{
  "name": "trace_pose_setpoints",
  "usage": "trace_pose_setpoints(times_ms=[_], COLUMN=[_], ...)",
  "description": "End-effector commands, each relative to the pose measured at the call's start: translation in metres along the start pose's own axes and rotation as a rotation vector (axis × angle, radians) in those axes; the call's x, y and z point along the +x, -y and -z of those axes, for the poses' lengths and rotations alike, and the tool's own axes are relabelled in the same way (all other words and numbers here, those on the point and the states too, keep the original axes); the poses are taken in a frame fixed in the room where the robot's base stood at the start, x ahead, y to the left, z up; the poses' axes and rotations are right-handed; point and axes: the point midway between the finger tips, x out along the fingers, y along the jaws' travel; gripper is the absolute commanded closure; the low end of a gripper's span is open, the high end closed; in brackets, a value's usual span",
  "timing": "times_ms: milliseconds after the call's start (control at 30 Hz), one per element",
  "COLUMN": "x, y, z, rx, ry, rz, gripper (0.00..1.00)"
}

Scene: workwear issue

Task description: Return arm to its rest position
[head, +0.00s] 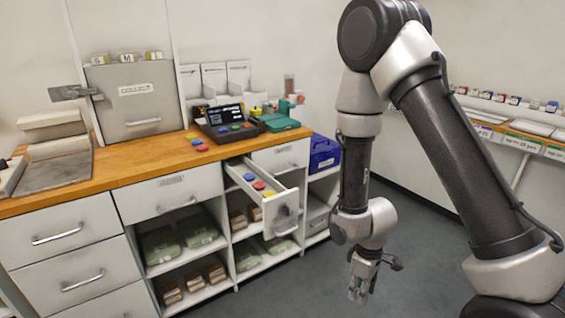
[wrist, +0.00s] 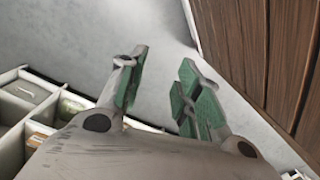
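My arm fills the right side of the head view, folded down from its elbow. My gripper (head: 359,287) hangs low over the grey floor, to the right of the open drawer and clear of the cabinet. In the wrist view its two green-padded fingers (wrist: 160,92) stand apart with nothing between them. The gripper is open and empty.
The open drawer (head: 285,212) juts out and holds red, blue and yellow pieces. The wooden counter (head: 140,172) carries a box labelled COLLECT (head: 130,105) and a dark device with a screen (head: 226,118). A blue bin (head: 323,153) sits at the cabinet's end. Floor (head: 262,290) is free.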

Motion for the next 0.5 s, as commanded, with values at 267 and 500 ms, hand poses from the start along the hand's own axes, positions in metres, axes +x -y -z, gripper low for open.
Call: trace_pose_setpoints(times_ms=[267, 500], x=[-0.123, -0.217], y=[-0.010, -0.009], z=[-0.049, -0.100], rx=[0.339, 0.559], ry=[0.119, 0.125], rz=[0.047, 0.052], gripper=[0.66, 0.66])
